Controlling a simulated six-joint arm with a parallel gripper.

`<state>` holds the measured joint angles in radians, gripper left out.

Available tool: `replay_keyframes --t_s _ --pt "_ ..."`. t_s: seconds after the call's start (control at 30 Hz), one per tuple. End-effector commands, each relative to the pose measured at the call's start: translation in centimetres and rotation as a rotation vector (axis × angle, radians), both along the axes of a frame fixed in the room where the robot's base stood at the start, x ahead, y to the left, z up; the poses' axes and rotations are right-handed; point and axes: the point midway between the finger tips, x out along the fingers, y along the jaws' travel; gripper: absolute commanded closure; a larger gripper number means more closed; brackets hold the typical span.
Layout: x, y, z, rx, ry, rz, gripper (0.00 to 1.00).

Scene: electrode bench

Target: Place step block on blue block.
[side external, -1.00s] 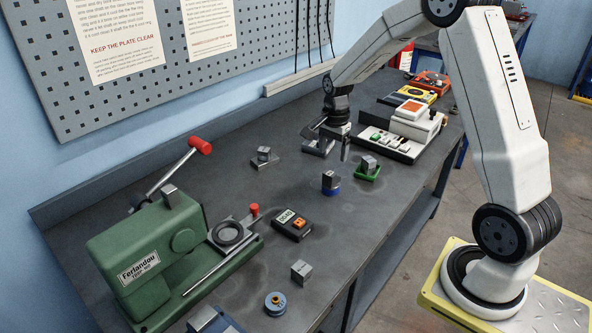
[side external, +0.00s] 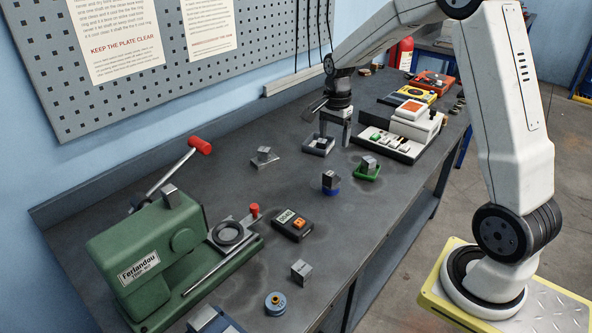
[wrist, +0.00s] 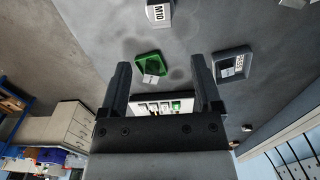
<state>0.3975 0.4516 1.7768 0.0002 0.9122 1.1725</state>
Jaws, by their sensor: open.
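My gripper (side external: 335,138) is open and empty above the bench beside the small grey tray; both fingers show in the wrist view (wrist: 164,88). A small grey metal piece (side external: 264,156) with a raised part on a flat base, step-like in shape, lies left of my gripper. A dark cube-like block (side external: 329,179) sits on a round blue base (side external: 332,191) in front of my gripper. A loose grey cube (side external: 301,271) and a blue ring-like piece (side external: 275,303) are nearer the camera. Which of these is the step block or blue block I cannot tell for certain.
A green tray (side external: 367,174) holds a cube. The grey tray (side external: 318,145) is close to my fingers. A white instrument with buttons (side external: 388,144) stands right of them. A green press (side external: 150,245) and a black meter (side external: 293,225) are at left and middle. Bench is clear between.

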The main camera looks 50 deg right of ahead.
Motion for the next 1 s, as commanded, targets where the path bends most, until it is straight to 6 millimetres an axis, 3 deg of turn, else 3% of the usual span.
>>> replay_keyframes --t_s 0.23,0.43,0.8,1.0 --pt "-0.5 1.6 -0.1 -0.006 -0.014 0.106 0.18" --pt "-2.2 5.7 -0.6 -0.027 -0.051 0.398 0.18" --pt "-9.1 14.4 -2.3 -0.114 -0.140 1.159 0.18" --pt "-12.4 16.8 -3.2 -0.162 -0.172 1.453 0.18"
